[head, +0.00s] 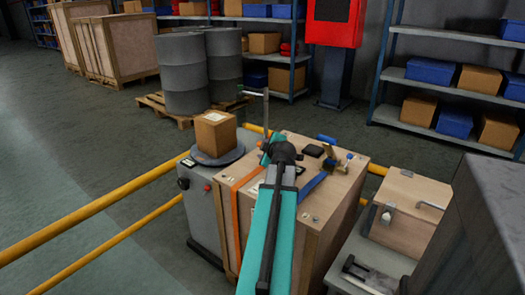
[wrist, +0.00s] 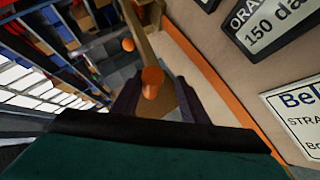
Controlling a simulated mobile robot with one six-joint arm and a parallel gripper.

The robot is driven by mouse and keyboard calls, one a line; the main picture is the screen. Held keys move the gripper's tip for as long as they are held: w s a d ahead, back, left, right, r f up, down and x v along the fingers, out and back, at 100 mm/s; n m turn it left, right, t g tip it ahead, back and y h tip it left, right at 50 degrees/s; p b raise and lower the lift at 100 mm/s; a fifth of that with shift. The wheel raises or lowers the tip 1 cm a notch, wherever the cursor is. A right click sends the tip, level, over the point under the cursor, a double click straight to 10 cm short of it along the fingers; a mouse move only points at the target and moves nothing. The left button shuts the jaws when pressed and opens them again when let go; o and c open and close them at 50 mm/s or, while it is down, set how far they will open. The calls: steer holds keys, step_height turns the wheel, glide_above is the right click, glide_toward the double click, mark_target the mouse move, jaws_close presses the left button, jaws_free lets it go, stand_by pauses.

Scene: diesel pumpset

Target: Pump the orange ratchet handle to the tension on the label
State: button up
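In the wrist view the orange handle (wrist: 152,80) sits between the two dark fingers of my gripper (wrist: 160,78), nearer the left finger. The fingers look apart, with a gap on the right side; contact is not clear. A brass-brown lever or bracket (wrist: 140,30) runs behind the handle. The orange strap (wrist: 222,92) lies along the wooden crate's face, and it also shows in the head view on the crate (head: 325,222). A dark label (wrist: 265,25) reads "ORA… 150 da…", cut off by the frame. In the head view my arm hides the handle.
Left of the crate, a cardboard box (head: 216,133) stands on a round plate on a grey cabinet (head: 203,205). Blue and brass tools (head: 335,160) lie on the crate. Yellow rails (head: 95,208) run left. A wooden box (head: 408,205) stands right. The floor at left is clear.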

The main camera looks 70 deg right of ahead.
steer(key=b+v, duration=0.8)
steer(key=v, duration=0.4)
steer(key=shift+a, duration=0.25)
stand_by(0.5)
steer(key=shift+r, duration=0.3)
stand_by(0.3)
